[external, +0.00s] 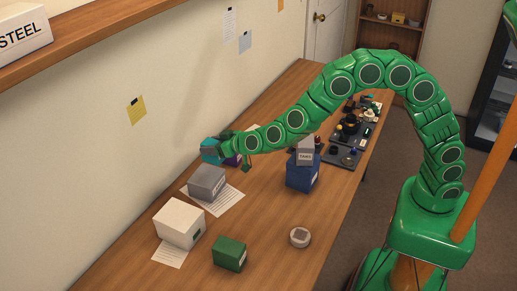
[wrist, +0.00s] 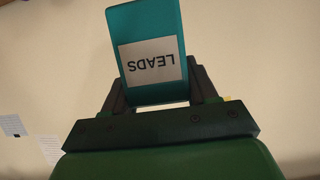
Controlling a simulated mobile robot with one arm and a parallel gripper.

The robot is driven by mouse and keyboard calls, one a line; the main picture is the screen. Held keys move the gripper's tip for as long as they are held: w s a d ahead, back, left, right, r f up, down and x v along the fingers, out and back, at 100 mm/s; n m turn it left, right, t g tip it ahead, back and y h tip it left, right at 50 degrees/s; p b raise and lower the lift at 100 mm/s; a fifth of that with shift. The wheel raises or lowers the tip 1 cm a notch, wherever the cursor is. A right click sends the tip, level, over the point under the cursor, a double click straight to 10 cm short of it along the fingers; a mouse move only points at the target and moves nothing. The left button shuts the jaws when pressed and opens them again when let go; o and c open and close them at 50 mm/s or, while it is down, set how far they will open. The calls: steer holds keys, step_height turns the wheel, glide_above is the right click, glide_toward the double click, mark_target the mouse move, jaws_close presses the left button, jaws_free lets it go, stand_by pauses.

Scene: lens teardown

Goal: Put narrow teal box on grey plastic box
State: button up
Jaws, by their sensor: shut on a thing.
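The narrow teal box, with a white label reading LEADS, is between my gripper's fingers in the wrist view (wrist: 152,28). In the external view teal (external: 209,148) shows at the end of my arm, partly hidden by the gripper. My gripper (external: 226,147) is shut on the box; its dark fingers press both sides in the wrist view (wrist: 160,95). A grey box (external: 206,181) stands on a white sheet, just nearer the camera than my gripper. Its top is bare. The exact height of the teal box above the table cannot be told.
White (external: 179,223) and green (external: 229,253) boxes and a round pot (external: 299,237) are nearer. The wall is close on the left.

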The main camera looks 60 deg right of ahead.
mark_target(205, 161)
steer(key=shift+w+a+f, duration=0.3)
steer(key=shift+w+f, duration=0.55)
steer(key=shift+f, duration=0.25)
steer(key=shift+w+a+f, duration=0.25)
steer(key=shift+w+f, duration=0.55)
steer(key=shift+f, duration=0.25)
steer(key=shift+w+f, duration=0.15)
steer(key=shift+f, duration=1.45)
steer(key=shift+f, duration=0.15)
steer(key=o, duration=1.1)
steer(key=shift+v, duration=6.1)
steer(key=shift+r, duration=0.2)
